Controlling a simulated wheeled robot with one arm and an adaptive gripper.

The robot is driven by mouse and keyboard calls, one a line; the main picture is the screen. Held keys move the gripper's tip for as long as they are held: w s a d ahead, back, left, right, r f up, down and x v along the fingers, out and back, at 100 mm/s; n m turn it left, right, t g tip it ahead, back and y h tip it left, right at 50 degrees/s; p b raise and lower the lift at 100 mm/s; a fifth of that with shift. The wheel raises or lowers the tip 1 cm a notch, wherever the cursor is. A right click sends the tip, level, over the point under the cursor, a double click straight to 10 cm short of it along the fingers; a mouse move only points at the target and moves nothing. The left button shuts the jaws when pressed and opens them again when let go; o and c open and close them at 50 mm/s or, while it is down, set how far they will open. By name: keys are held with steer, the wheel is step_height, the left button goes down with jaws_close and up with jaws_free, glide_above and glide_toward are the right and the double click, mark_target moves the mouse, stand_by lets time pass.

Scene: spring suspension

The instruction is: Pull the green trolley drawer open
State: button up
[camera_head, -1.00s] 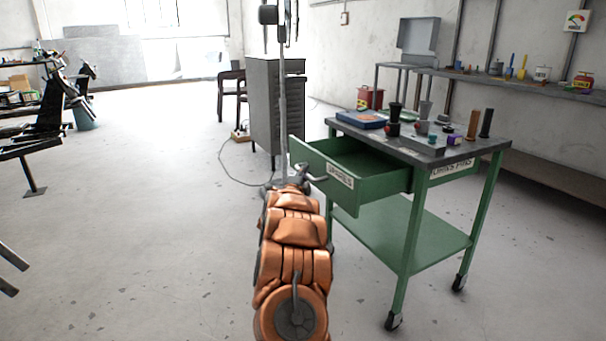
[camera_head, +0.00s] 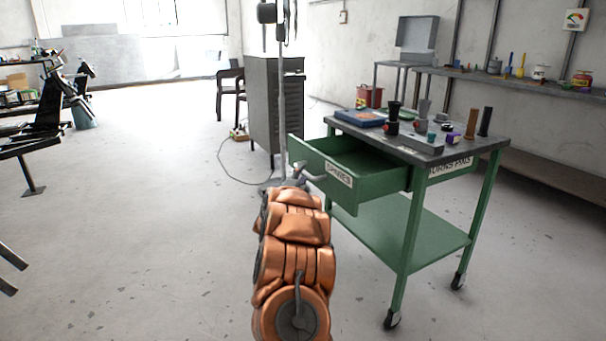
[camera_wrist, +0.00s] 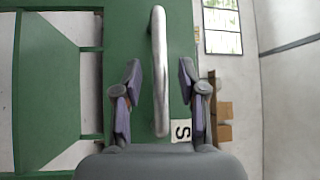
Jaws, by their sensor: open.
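The green trolley (camera_head: 403,240) stands right of centre in the head view. Its green drawer (camera_head: 362,181), with a white label on its front, is pulled well out to the left, and its inside shows. In the wrist view the drawer front (camera_wrist: 178,30) fills the middle, with the silver bar handle (camera_wrist: 159,70) along it and part of the label beside it. My gripper (camera_wrist: 158,80) is open, one finger on each side of the handle, with gaps between fingers and bar. In the head view my arm largely hides the gripper.
The trolley top (camera_head: 440,158) carries a blue box (camera_head: 361,118) and several small items. A grey cabinet (camera_head: 262,105) stands behind, with a cable on the floor.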

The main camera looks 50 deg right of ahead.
steer(key=v, duration=0.9)
steer(key=shift+a, duration=0.2)
steer(key=shift+s+f, duration=0.1)
